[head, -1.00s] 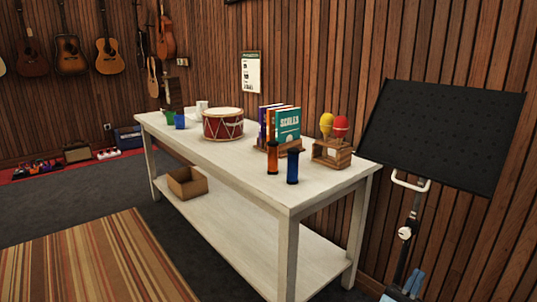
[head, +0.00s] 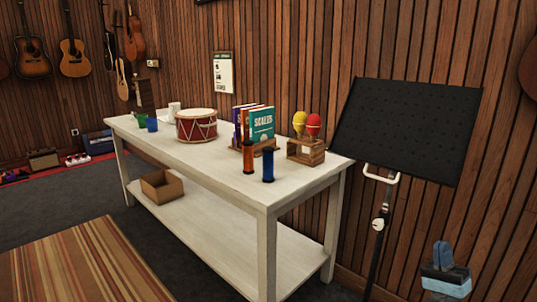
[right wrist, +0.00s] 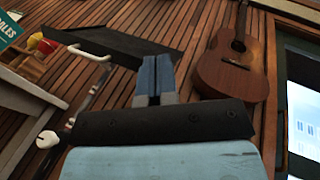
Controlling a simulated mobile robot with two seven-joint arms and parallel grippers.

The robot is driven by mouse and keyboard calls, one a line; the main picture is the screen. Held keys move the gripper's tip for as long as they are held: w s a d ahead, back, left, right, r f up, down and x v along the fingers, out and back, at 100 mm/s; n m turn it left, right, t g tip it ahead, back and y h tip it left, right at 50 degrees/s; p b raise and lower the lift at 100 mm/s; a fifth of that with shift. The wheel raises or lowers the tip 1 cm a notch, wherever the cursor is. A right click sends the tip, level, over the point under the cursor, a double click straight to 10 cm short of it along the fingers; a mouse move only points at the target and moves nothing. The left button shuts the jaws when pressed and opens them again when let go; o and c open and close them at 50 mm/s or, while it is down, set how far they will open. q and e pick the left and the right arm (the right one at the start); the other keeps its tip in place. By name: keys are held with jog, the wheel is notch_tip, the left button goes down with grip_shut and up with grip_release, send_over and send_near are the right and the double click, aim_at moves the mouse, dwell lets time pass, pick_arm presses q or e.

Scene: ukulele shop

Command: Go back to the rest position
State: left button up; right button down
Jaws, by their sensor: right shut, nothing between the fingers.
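My right gripper (head: 443,255) is at the lower right of the head view, in front of the wood wall and to the right of the music stand. Its blue fingers are together with nothing between them. In the right wrist view its fingers (right wrist: 154,78) point up toward the plank wall, shut and empty. My left gripper is in neither view.
A black music stand (head: 405,130) stands close to the left of my right gripper. A white table (head: 215,160) holds a red drum (head: 196,126), books (head: 262,122) and maracas (head: 313,122). A guitar (right wrist: 232,65) hangs on the wall in the right wrist view. Grey floor (head: 60,205) is open at left.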

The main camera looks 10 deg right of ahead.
jog(key=s+a+f+n+g+y, duration=0.2)
jog(key=s+a+f+n+g, duration=0.2)
jog(key=s+a+n+g, duration=0.6)
jog(key=s+a+f+n+g+y, duration=0.35)
jog(key=s+a+n, duration=0.35)
jog(key=a+n, duration=0.7)
jog(key=s+a+r+n+g+h, duration=0.1)
jog(key=s+a+n+g+h, duration=0.15)
jog(key=s+a, duration=0.35)
jog(key=w+a+r+m+t+h, duration=0.1)
jog(key=w+a+r+m+t, duration=0.25)
jog(key=r+m, duration=0.2)
pick_arm(q)
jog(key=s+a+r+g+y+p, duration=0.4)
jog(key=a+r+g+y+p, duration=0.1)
jog(key=p, duration=3.2)
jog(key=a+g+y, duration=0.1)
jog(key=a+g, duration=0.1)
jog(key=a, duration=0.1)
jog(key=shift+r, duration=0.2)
pick_arm(e)
jog(key=s+d+r+g+h, duration=0.4)
jog(key=d+r+g+h, duration=0.1)
jog(key=d, duration=0.3)
jog(key=shift+s+r+g+h, duration=0.2)
jog(key=shift+s+g+h, duration=0.1)
jog(key=shift+g+h, duration=0.4)
